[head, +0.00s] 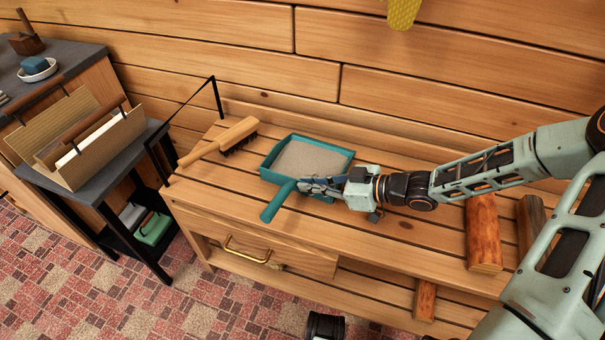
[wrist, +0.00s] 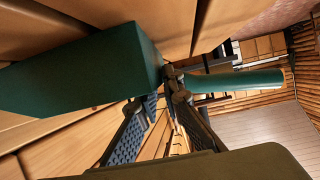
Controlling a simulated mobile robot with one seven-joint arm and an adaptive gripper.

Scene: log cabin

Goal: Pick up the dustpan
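The teal dustpan (head: 345,156) lies on the slatted wooden bench, its tray filled with a greyish, sand-like surface. Its round handle (head: 279,201) points toward the bench's front left. My gripper (head: 305,186) reaches in from the right, its tips at the place where the handle meets the tray. In the wrist view the tray's teal side (wrist: 85,75) fills the upper left and the handle (wrist: 240,81) runs off to the right. My fingers (wrist: 160,95) are apart, with bench slats showing between them; the right fingertip overlaps the handle's base. I cannot tell whether they touch.
A wooden brush (head: 222,142) lies left of the dustpan. Split logs (head: 483,232) lie on the bench to the right. A black wire frame (head: 181,112) stands at the bench's left end, beside a dark side table (head: 92,185). The log wall is close behind.

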